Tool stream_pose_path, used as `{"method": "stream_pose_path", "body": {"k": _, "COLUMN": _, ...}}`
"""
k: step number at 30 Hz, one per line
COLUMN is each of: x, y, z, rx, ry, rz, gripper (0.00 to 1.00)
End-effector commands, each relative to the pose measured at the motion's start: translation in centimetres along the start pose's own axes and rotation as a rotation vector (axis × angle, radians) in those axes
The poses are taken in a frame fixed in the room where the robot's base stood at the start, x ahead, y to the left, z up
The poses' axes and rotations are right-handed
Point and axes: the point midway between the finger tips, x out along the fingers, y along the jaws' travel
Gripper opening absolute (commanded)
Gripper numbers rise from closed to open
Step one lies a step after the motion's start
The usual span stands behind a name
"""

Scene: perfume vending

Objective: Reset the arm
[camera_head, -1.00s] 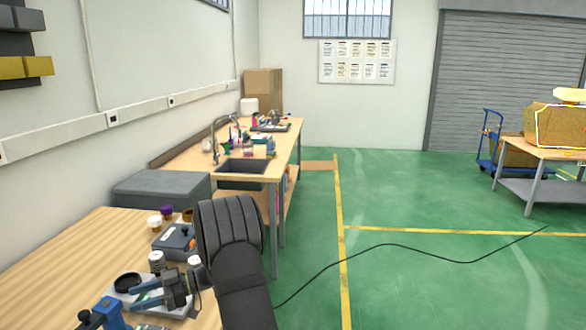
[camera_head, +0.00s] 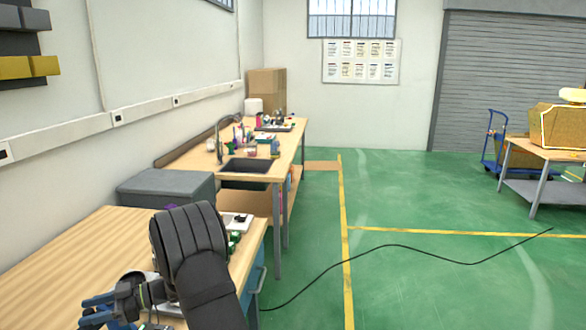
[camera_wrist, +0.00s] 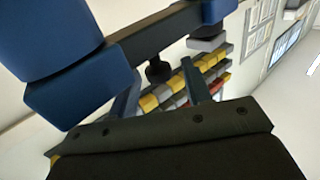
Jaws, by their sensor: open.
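My gripper (camera_head: 92,311) is at the bottom left of the head view, over the near wooden table (camera_head: 75,255). Its blue fingers point left and are apart, with nothing seen between them. My dark arm rises beside it and hides much of the table's right part. In the wrist view, large blue parts of my gripper (camera_wrist: 140,45) fill the upper left, tilted, with no object held. Behind them are wall bins (camera_wrist: 185,85) in yellow, grey and red.
Small green and white items (camera_head: 236,226) stand at the near table's right edge, partly behind my arm. A grey box (camera_head: 165,188) stands beyond it. Further back is a bench with a sink (camera_head: 246,166). The green floor to the right is open, with a black cable (camera_head: 400,246).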

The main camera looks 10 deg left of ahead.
Motion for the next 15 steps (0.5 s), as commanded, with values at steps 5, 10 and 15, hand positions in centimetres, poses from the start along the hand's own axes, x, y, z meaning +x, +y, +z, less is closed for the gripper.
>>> {"method": "stream_pose_path", "body": {"k": 5, "x": 1.7, "y": 0.3, "z": 0.0, "rx": 0.003, "ry": 0.000, "rz": 0.092, "gripper": 0.45}}
{"method": "stream_pose_path", "body": {"k": 10, "x": 2.2, "y": 0.9, "z": 0.0, "rx": 0.002, "ry": 0.000, "rz": 0.221, "gripper": 0.45}}
{"method": "stream_pose_path", "body": {"k": 15, "x": 2.6, "y": 1.5, "z": 0.0, "rx": 0.002, "ry": 0.000, "rz": 0.331, "gripper": 0.45}}
